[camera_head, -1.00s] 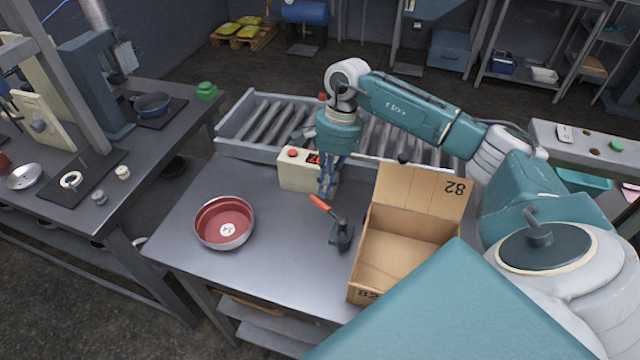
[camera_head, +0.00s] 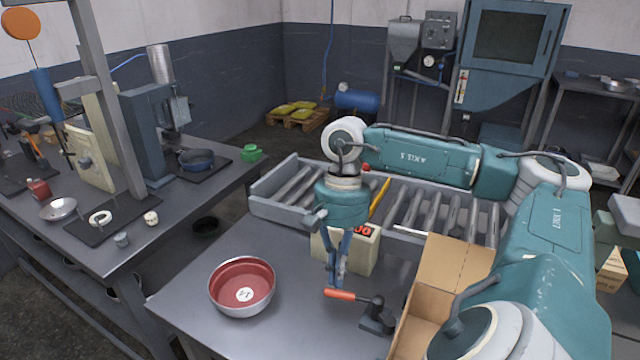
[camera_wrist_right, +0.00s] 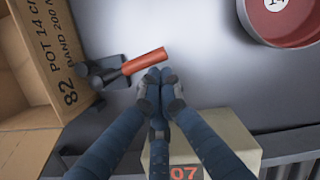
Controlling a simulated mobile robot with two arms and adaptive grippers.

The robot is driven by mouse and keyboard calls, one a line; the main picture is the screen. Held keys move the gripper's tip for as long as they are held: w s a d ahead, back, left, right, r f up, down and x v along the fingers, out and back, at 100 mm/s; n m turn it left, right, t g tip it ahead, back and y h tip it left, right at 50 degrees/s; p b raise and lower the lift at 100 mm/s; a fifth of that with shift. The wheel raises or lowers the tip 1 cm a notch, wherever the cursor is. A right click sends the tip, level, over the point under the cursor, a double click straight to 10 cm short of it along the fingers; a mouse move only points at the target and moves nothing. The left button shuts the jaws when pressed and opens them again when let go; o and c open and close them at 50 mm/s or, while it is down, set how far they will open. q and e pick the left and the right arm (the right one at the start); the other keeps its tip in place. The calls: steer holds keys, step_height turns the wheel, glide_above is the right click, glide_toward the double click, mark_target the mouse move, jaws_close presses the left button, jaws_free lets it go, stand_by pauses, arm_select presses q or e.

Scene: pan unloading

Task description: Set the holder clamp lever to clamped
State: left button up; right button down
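The clamp lever has an orange-red handle (camera_head: 346,295) on a dark base (camera_head: 376,319). It stands on the metal table, left of the cardboard box. The handle points left in the head view. In the right wrist view, the handle (camera_wrist_right: 147,61) lies just beyond my fingertips, with the dark base to its left. My right gripper (camera_head: 336,280) points down just above the handle. Its fingertips (camera_wrist_right: 160,78) are drawn together with nothing seen between them. I cannot tell whether they touch the handle. My left gripper is out of view.
A red-lined pan (camera_head: 242,286) marked 14 sits on the table to the left. A beige box with a red display (camera_head: 352,250) stands behind the gripper. An open cardboard box (camera_head: 452,265) is at right. A roller conveyor (camera_head: 290,185) runs behind the table.

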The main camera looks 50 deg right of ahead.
mark_target(331, 292)
steer(key=shift+s+a+f+b, duration=0.1)
steer(key=shift+a+b, duration=0.15)
steer(key=shift+a, duration=0.15)
steer(key=shift+s+a+f+b, duration=0.1)
steer(key=shift+a+b, duration=0.1)
steer(key=shift+a, duration=0.15)
steer(key=shift+s+a+r+b, duration=0.1)
steer(key=shift+s+a+b, duration=0.25)
steer(key=shift+a+b, duration=0.4)
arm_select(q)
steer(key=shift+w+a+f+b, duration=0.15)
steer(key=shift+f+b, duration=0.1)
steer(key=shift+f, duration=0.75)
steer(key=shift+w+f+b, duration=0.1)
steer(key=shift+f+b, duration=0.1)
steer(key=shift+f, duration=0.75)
arm_select(e)
steer(key=shift+s+a+r, duration=0.15)
steer(key=shift+s+a, duration=0.3)
steer(key=shift+a, duration=0.25)
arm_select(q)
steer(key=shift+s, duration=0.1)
